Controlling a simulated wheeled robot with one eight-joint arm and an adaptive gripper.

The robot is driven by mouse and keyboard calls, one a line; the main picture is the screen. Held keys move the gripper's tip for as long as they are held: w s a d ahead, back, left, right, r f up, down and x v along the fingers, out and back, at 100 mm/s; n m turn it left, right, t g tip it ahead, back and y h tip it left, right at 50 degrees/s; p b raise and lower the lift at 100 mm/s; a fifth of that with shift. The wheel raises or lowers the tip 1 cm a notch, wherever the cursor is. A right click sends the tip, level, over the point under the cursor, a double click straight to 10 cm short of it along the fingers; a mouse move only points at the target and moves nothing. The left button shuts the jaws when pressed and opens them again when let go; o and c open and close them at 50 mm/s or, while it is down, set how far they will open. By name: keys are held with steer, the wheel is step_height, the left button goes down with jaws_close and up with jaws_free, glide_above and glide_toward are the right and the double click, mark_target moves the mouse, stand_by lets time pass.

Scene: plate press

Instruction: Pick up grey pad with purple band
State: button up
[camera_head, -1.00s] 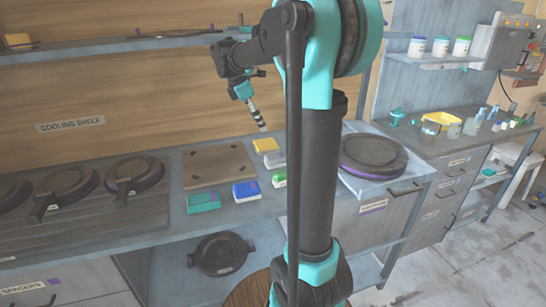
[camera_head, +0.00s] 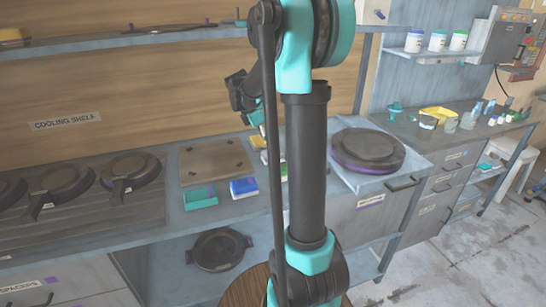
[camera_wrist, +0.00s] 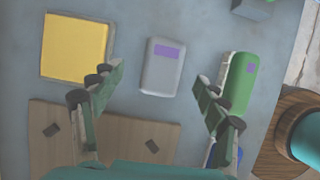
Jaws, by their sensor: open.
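The grey pad with the purple band (camera_wrist: 161,70) lies flat on the blue-grey worktop in the wrist view, its purple band near the far end. My gripper (camera_wrist: 158,76) is open, with one finger to the left of the pad and the other to the right. From this angle the fingers appear above the worktop, apart from the pad, and I see nothing between them but the pad's area. In the head view my arm hides most of this spot, and the grey pad cannot be made out there.
A yellow pad (camera_wrist: 75,48) lies left of the grey pad, and a green pad with a purple mark (camera_wrist: 238,84) lies close on its right, near the right finger. A wooden board (camera_wrist: 50,125) lies below. In the head view, teal (camera_head: 200,197) and blue (camera_head: 243,188) pads sit nearby.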

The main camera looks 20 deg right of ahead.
mark_target(273, 156)
steer(key=x, duration=0.5)
steer(key=shift+s, duration=0.25)
steer(key=c, duration=1.2)
